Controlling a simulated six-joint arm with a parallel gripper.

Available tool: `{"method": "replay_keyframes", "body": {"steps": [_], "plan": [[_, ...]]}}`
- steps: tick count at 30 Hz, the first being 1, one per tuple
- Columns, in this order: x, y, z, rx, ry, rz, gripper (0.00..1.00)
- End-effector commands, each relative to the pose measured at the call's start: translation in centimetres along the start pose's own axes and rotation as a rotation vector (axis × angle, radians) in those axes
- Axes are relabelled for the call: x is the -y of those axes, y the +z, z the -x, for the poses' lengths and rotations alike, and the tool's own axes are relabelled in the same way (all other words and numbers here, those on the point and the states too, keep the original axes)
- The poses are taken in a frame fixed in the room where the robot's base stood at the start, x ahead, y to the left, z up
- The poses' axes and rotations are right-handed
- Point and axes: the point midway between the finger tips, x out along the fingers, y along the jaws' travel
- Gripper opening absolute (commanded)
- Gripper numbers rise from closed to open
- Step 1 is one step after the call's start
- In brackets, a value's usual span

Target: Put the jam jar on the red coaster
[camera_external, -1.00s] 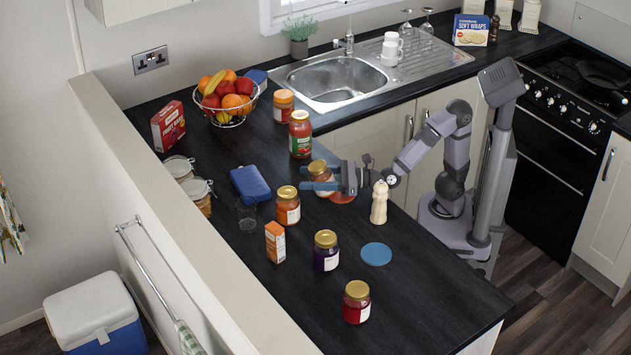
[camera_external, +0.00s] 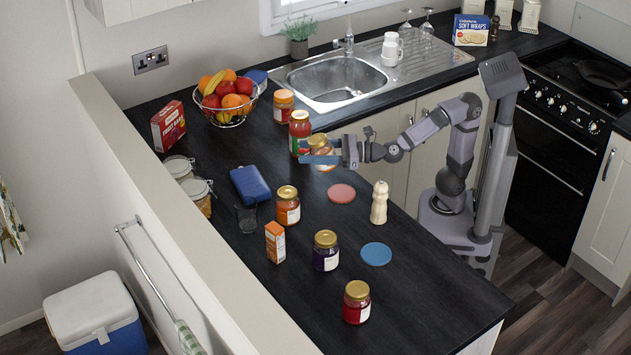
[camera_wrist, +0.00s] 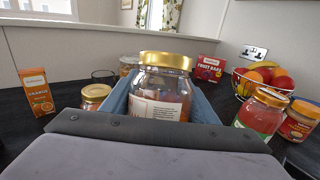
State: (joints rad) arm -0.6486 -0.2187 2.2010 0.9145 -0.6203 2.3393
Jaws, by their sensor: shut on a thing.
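My gripper (camera_external: 322,159) has blue fingers shut around a glass jam jar (camera_external: 321,148) with a gold lid and a pale label. In the wrist view this jar (camera_wrist: 160,85) is upright between the fingers, its lower part hidden by my gripper. It appears to be held above the worktop, beside the tall red sauce jar. The red coaster (camera_external: 341,193) lies flat and bare on the dark worktop, lower right of the held jar in the external view. The coaster is out of the wrist view.
The tall red jar (camera_external: 299,133) stands close by my gripper. A pepper mill (camera_external: 379,203) stands right of the red coaster; a blue coaster (camera_external: 376,254) is nearer the front. An orange jar (camera_external: 287,209), purple jar (camera_external: 326,252) and dark red jar (camera_external: 356,303) stand around.

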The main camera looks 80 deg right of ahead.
Motion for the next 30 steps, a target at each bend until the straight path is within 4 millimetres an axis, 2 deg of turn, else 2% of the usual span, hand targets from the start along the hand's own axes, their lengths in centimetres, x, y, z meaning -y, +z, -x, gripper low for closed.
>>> {"method": "replay_keyframes", "body": {"steps": [5, 11, 17, 30], "plan": [[0.0, 1.0, 0.0, 0.004, -0.001, -0.001, 0.15], [0.0, 3.4, 0.0, 0.004, -0.001, -0.001, 0.15], [0.0, 7.2, 0.0, 0.004, -0.001, -0.001, 0.15], [-0.1, 17.0, 0.0, 0.004, -0.001, -0.001, 0.15]]}}
